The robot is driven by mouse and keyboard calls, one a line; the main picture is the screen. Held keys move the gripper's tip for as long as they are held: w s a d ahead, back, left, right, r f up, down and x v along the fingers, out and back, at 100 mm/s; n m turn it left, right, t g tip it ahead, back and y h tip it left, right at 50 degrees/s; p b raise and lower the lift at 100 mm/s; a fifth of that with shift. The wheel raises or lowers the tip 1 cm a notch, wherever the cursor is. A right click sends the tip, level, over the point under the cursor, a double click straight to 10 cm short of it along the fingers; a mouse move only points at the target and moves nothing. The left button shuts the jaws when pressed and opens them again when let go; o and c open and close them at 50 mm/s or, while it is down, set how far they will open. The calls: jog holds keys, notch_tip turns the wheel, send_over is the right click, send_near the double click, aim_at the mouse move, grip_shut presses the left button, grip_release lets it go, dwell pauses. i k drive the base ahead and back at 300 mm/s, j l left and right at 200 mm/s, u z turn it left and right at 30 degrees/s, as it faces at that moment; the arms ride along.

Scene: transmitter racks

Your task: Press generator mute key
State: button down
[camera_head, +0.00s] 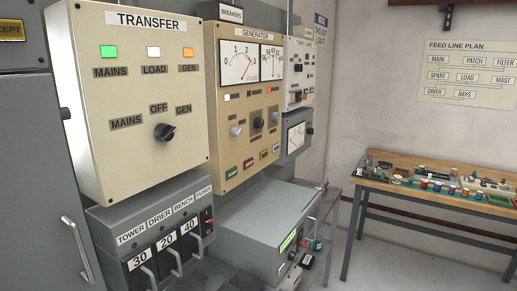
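The beige generator panel (214,100) stands at the picture's middle, with two white dial gauges, small lamps and knobs. Along its lower edge is a row of small keys: a green key (231,173), a red key (249,163), a yellow key (264,155) and one more key (276,148) to the right. The lettering on the keys is too small to read, so I cannot tell which is the mute key. One lamp (269,90) on the panel shows red. My gripper is not in view.
The beige transfer panel (140,100) juts out at left, above a grey fuse box (150,214) with handles. A grey box (262,208) with a lit green display sits below the generator panel. A wooden bench (395,185) with small parts stands right. Some floor is clear.

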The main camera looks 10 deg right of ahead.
aim_at(264, 154)
jog(key=i+l+u, duration=0.15)
jog(key=i+l, duration=0.2)
jog(key=i+l+u, duration=0.1)
jog(key=i+l, duration=0.2)
jog(key=l, duration=0.2)
jog(key=i+l+u, duration=0.15)
jog(key=i+l, duration=0.15)
jog(key=l, duration=0.2)
